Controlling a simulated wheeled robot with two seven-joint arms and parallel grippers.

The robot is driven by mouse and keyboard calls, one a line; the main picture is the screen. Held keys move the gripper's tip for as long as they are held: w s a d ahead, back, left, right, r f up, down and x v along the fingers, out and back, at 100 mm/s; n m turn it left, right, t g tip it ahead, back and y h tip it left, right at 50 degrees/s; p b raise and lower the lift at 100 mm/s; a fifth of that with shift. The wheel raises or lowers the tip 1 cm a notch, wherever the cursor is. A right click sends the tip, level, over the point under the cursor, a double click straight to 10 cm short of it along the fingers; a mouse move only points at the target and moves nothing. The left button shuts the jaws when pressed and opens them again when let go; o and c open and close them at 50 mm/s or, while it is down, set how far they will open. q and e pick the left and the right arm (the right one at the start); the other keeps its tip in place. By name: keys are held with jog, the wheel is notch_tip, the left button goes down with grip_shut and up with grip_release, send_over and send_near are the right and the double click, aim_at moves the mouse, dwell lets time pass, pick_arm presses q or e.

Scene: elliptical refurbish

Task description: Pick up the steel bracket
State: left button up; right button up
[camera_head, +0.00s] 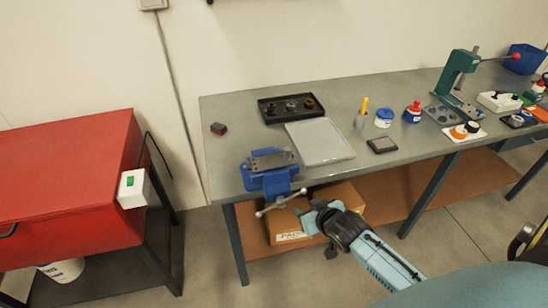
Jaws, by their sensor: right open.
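A grey metal piece that looks like the steel bracket (271,161) sits at the top of the blue vise (268,181) at the table's front left edge. I cannot tell whether the vise jaws clamp it. My right gripper (308,216) is in front of the table edge, below and to the right of the vise, close to the vise handle (279,203). It is open, and I see nothing held in it. It is apart from the bracket. My left gripper is out of view.
A light grey tray (320,141) and a black parts tray (292,107) lie behind the vise on the workbench (222,150). A cardboard box (346,195) is on the lower shelf. A red cabinet (65,185) stands left. A green press (457,75) stands far right.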

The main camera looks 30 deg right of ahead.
aim_at(288, 151)
jog(key=w+r+t, duration=0.3)
jog(key=w+r, duration=0.1)
jog(key=r, duration=1.1)
jog(key=p+x, duration=0.1)
jog(key=x, duration=0.5)
jog(key=shift+w+d+f, duration=0.15)
jog(key=shift+w+f, duration=0.05)
jog(key=shift+x, duration=3.2)
jog(key=shift+s+f, duration=0.1)
jog(key=shift+f, duration=0.05)
grip_shut()
